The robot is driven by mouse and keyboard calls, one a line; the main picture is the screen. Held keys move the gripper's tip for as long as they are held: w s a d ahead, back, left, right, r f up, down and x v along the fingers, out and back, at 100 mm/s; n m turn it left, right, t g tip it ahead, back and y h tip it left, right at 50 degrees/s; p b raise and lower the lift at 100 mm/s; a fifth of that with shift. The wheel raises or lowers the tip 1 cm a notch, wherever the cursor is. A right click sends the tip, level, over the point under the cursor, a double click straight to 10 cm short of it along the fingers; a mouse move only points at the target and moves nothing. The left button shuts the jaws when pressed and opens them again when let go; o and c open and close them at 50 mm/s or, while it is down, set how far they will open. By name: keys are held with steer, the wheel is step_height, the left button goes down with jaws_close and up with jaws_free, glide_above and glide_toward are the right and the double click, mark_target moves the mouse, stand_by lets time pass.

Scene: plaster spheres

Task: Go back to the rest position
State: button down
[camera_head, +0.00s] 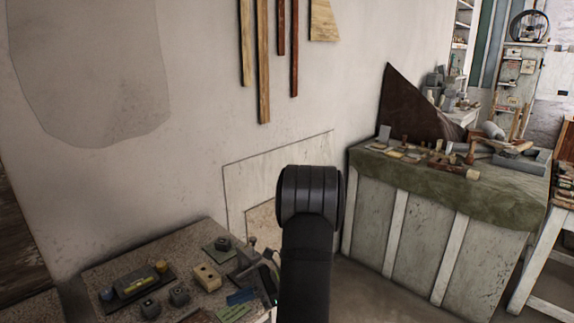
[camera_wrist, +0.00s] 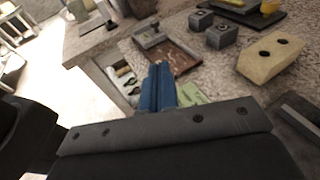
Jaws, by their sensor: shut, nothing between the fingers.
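My gripper (camera_head: 240,297) shows at the bottom of the head view, low over the right part of the speckled bench top (camera_head: 105,268). Its body is partly behind my dark arm. In the wrist view its two blue fingers (camera_wrist: 158,86) lie side by side, shut and empty. A green flat piece (camera_wrist: 192,94) shows just beside them, and a brown shallow tray (camera_wrist: 180,58) lies beyond. I cannot tell the height of the fingertips above the bench.
A tan block with two holes (camera_head: 207,277) and several dark cubes (camera_head: 180,297) lie left of my gripper. A dark mat (camera_head: 119,300) holds a yellow piece. A cloth-covered workbench (camera_head: 500,195) with tools stands at right. Wooden strips (camera_head: 263,60) hang on the wall.

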steer(key=s+a+r+n+h, duration=0.5)
steer(key=a+r+n+h, duration=0.5)
steer(key=n, duration=0.6)
steer(key=shift+a+r+h, duration=0.2)
steer(key=shift+a+h, duration=0.4)
steer(key=shift+h, duration=0.5)
steer(key=c, duration=2.1)
jaws_free()
steer(key=o, duration=1.1)
steer(key=shift+c, duration=0.2)
steer(key=o, duration=1)
steer(key=a+r+n, duration=0.1)
steer(key=r, duration=0.1)
steer(key=a+r+n, duration=0.1)
steer(key=s+a+r+t+h, duration=0.1)
steer(key=r, duration=0.1)
steer(key=shift+a+r+n, duration=0.25)
steer(key=shift+r+n, duration=0.05)
steer(key=shift+n, duration=0.1)
steer(key=shift+o, duration=0.2)
steer(key=s+a+r+n+t+h, duration=0.1)
steer(key=s+a+r+n+t, duration=0.1)
steer(key=r, duration=0.4)
steer(key=s+a+r+n+t+h, duration=0.1)
steer(key=s+a+r+n+t, duration=0.15)
steer(key=r, duration=0.35)
step_height(320, 180, down, 9)
steer(key=shift+w+a+f, duration=0.2)
steer(key=shift+a, duration=0.05)
